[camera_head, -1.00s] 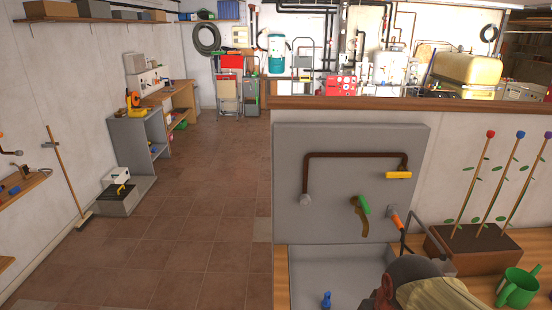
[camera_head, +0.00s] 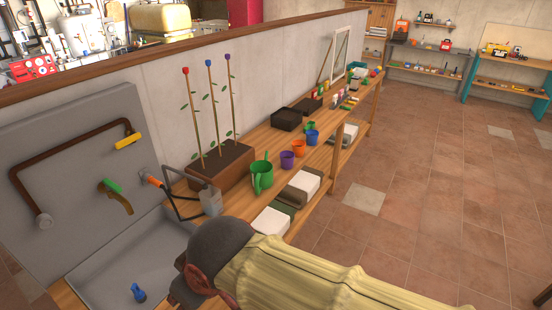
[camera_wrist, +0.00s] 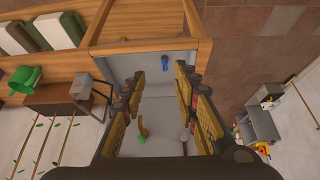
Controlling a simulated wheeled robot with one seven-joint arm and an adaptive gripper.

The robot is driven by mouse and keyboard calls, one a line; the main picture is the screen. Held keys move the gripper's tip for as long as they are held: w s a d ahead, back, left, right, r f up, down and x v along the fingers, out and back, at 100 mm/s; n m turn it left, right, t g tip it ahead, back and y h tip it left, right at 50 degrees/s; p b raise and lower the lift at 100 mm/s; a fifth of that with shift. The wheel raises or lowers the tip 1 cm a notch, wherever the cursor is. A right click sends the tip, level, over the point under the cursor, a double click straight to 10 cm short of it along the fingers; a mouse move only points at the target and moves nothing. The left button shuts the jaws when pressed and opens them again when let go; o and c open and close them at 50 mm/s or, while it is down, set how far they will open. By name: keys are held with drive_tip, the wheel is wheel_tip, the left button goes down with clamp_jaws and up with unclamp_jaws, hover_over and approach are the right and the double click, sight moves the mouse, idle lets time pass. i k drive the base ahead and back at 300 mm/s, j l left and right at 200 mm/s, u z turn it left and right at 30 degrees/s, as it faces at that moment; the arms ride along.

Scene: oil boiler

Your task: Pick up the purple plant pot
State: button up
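The purple plant pot (camera_head: 287,160) stands upright on the wooden bench in the head view. It is just right of the green watering can (camera_head: 262,177) and left of an orange pot (camera_head: 299,147).
A planter (camera_head: 222,168) with three tall flower stems stands left of the watering can. A blue pot (camera_head: 312,137) and black trays (camera_head: 287,119) lie farther along the bench (camera_head: 262,142). A low wall runs behind it. Open tiled floor (camera_head: 420,200) lies to the right.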

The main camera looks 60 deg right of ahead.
sight(287, 161)
drive_tip(key=z, duration=1.85)
drive_tip(key=i+z, duration=0.1)
drive_tip(key=i, duration=0.4)
drive_tip(key=i+j+z, duration=0.15)
drive_tip(key=i, duration=0.35)
drive_tip(key=i+j+z, duration=0.1)
drive_tip(key=i, duration=0.45)
